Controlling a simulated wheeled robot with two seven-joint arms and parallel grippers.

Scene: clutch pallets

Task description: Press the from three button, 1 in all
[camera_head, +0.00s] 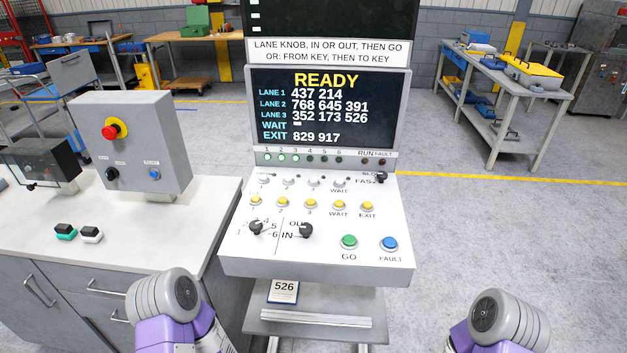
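The control console (240,240) has a sloped white panel. An upper row of pale keys ends in one marked WAIT; the third key from the left (313,182) sits in the column of lane 3. Its small label is too fine to read, so I cannot confirm it says from. Below is a row of yellow keys, with a third yellow key (311,203), then WAIT and EXIT. The screen (325,108) reads READY, with lane 3 showing 352 173 526. My two arms show at the bottom edge, well short of the panel; neither gripper is in view.
Two black knobs (306,230), a green GO button (348,242) and a blue FAULT button (389,244) are lower on the panel. A grey box with a red stop button (115,128) stands on the left bench (150,225).

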